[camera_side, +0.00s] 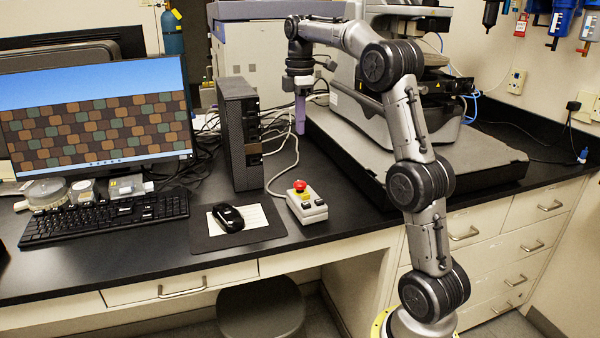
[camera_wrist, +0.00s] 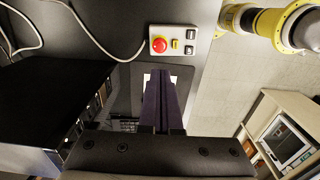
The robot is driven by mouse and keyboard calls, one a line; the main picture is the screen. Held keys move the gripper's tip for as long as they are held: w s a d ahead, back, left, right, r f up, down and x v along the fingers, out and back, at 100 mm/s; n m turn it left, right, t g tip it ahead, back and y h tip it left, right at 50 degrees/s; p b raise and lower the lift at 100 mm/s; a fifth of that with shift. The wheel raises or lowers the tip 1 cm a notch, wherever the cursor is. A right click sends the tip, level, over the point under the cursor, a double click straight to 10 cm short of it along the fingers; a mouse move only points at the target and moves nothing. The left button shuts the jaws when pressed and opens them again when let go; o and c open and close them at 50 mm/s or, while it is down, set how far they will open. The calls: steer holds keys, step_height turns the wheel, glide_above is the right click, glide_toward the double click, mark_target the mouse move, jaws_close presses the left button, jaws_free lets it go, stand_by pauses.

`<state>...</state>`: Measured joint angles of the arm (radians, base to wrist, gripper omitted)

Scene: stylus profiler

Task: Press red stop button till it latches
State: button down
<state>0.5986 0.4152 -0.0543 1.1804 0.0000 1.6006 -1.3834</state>
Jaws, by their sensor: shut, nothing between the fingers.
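The red stop button (camera_side: 299,186) sits on top of a small pale control box (camera_side: 307,203) on the black bench, right of the mouse pad. In the wrist view the red button (camera_wrist: 159,45) is on the left part of the box (camera_wrist: 175,41), beside a small yellow part and dark switches. My gripper (camera_side: 300,130) points down, raised above the bench behind the box and apart from it. In the wrist view its purple fingers (camera_wrist: 162,75) are together and hold nothing. Their tips show just below the box in the picture.
A dark computer tower (camera_side: 238,130) stands left of my gripper. A black mouse (camera_side: 228,218) lies on a mouse pad left of the box. A grey cable (camera_side: 283,172) runs behind the box. The profiler's dark base plate (camera_side: 400,165) lies to the right.

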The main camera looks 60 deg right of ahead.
mark_target(300, 182)
steer(key=shift+f, duration=0.1)
step_height(300, 182, down, 14)
steer(key=shift+r, duration=0.1)
stand_by(0.4)
steer(key=shift+s+a+f, duration=0.1)
steer(key=shift+f, duration=1.2)
steer(key=shift+r, duration=0.1)
step_height(300, 182, up, 16)
steer(key=shift+f, duration=0.2)
steer(key=shift+w, duration=0.2)
